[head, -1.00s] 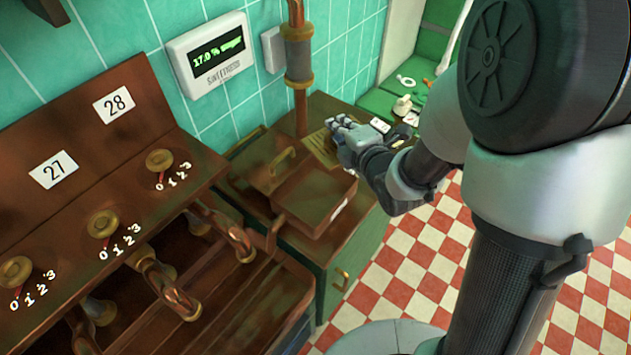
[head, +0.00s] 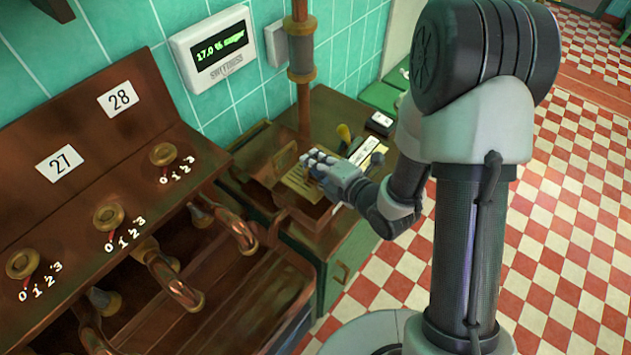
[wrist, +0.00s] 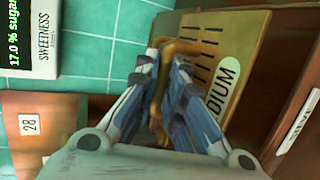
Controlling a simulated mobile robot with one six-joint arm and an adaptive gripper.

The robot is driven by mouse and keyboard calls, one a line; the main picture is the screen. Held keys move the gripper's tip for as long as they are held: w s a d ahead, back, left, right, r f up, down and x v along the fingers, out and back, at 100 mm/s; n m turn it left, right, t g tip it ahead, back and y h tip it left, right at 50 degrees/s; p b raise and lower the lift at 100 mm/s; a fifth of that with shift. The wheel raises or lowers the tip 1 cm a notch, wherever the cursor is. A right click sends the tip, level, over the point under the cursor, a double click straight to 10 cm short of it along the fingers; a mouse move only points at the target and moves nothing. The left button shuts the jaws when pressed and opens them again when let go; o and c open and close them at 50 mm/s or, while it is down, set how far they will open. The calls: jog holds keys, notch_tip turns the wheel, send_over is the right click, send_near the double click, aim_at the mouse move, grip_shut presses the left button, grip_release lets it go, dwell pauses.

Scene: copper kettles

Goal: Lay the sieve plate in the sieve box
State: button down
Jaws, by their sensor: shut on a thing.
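The sieve plate is a flat brass plate (head: 297,183) with slots and a label reading partly "DIUM"; it fills the upper middle of the wrist view (wrist: 208,30). My gripper (head: 316,163) is shut on its bent brass handle (wrist: 160,90), between the fingers in the wrist view (wrist: 165,75). The sieve box is a brown copper box (head: 318,216) with a white label, partly read in the wrist view (wrist: 296,125). The plate is over the box in the head view and hides most of its opening. I cannot tell whether they touch.
A copper pipe (head: 304,105) rises behind the box. Taps (head: 235,230) and the copper trough are to the left. A sugar display (head: 214,47) hangs on the wall. Small items (head: 368,150) lie on the counter to the right.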

aim_at(315, 181)
jog(key=shift+f+b, duration=0.85)
jog(key=shift+f, duration=2.3)
jog(key=shift+r, duration=0.1)
jog(key=shift+f+b, duration=0.3)
jog(key=shift+b, duration=0.1)
jog(key=shift+s+f+b, duration=0.1)
jog(key=shift+f+b, duration=0.15)
jog(key=shift+b, duration=0.1)
